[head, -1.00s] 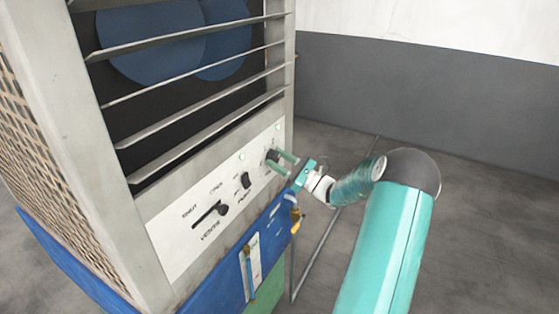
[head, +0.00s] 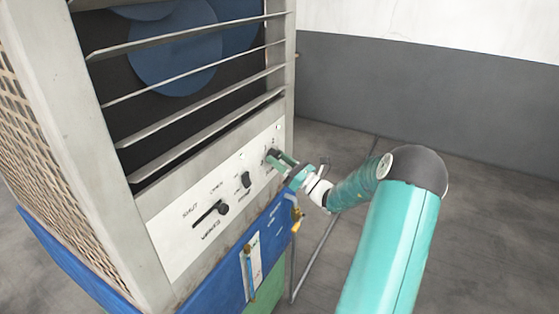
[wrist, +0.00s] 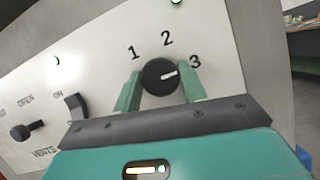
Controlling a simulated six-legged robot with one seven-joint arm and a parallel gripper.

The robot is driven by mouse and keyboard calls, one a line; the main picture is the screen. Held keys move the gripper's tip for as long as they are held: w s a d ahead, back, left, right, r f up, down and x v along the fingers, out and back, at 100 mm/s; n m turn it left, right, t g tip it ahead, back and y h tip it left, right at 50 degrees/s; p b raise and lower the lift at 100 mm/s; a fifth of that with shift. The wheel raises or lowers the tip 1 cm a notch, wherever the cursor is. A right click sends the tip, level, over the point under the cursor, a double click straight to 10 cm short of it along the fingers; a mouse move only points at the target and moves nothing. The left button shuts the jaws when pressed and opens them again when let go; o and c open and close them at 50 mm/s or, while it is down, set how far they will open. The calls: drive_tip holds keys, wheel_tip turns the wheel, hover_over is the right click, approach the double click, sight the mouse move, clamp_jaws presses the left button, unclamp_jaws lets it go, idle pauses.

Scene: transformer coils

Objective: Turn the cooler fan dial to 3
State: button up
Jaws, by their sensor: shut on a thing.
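The fan dial (wrist: 153,78) is a round black knob on the cooler's white panel, with 1, 2 and 3 printed around it. Its white pointer mark aims right and slightly up, roughly toward the 3 (wrist: 195,62). My gripper (wrist: 160,80) has one teal finger on each side of the dial and is shut on it. In the head view my gripper (head: 282,160) reaches the dial (head: 272,154) at the panel's right end and partly covers it. The cooler (head: 165,238) is a tall grey cabinet with slats.
The vents lever (head: 211,213) and a black rocker switch (head: 246,180) sit left of the dial. Open grey floor lies to the right.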

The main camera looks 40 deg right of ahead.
drive_tip(key=o, duration=1)
drive_tip(key=shift+c, duration=0.2)
drive_tip(key=v, duration=1.3)
drive_tip(key=shift+s, duration=0.35)
drive_tip(key=shift+d+f, duration=0.1)
drive_tip(key=shift+f, duration=0.05)
